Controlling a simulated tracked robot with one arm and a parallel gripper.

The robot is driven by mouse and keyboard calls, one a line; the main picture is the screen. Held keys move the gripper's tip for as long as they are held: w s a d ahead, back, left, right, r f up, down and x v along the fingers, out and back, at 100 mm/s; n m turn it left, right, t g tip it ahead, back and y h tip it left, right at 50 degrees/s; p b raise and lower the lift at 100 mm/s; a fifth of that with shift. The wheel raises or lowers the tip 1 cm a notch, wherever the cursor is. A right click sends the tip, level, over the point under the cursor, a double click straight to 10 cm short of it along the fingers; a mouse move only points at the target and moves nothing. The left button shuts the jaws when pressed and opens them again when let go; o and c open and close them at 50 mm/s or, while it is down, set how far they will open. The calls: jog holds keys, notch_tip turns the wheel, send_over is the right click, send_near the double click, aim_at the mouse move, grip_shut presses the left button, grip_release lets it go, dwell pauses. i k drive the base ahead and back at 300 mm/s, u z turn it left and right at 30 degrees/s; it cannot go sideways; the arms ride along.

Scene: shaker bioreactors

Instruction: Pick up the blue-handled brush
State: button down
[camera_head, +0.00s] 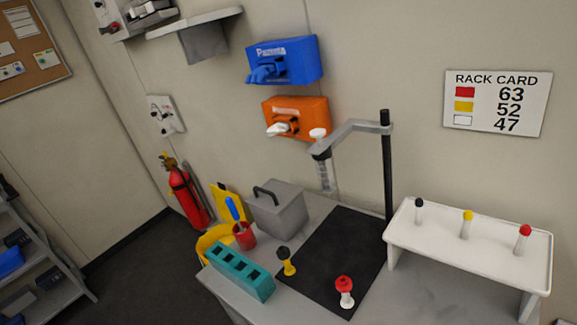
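The blue-handled brush (232,209) stands slightly tilted in a red cup (244,237) at the left back part of the grey bench. Only its blue handle shows above the rim; its lower end is hidden in the cup. My gripper is not in view, and no finger shows near the brush.
A teal rack (240,272) stands in front of the cup, and a grey lidded box (278,212) stands to its right. A yellow object (214,240) lies at its left. A black mat (328,245) bears vials (345,290), near a clamp stand (387,165) and white shelf (455,250).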

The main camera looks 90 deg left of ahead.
aim_at(232, 207)
jog(key=u, duration=0.15)
jog(key=k, duration=0.15)
jog(key=u, duration=2.35)
jog(key=k, duration=0.65)
jog(key=z, duration=0.05)
jog(key=i, duration=0.5)
jog(key=z, duration=0.15)
